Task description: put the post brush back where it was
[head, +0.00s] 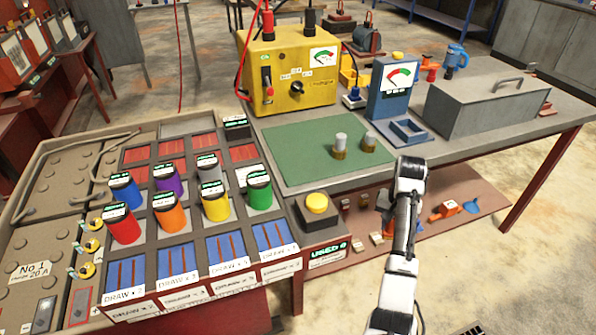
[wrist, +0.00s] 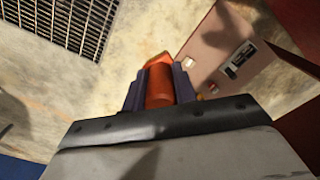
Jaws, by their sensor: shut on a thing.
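In the wrist view my gripper (wrist: 158,80) is shut on an orange-red piece, the post brush (wrist: 159,88), which sits between its two dark jaws. Only this orange-red part shows; I cannot make out any bristles. Behind it are bare floor and a brown board (wrist: 215,50). In the head view my white and black arm stands in front of the bench's right part, and I cannot make out the gripper or the brush there. The green mat (head: 300,160) on the bench holds two small grey-topped brass pieces (head: 340,146).
A yellow tester (head: 290,75), a blue meter (head: 392,92) and a long grey box (head: 485,105) stand on the bench. Coloured cylinders fill the rack at left, with a yellow button (head: 317,203) beside it. A low shelf (head: 480,190) holds small parts. The floor at right is clear.

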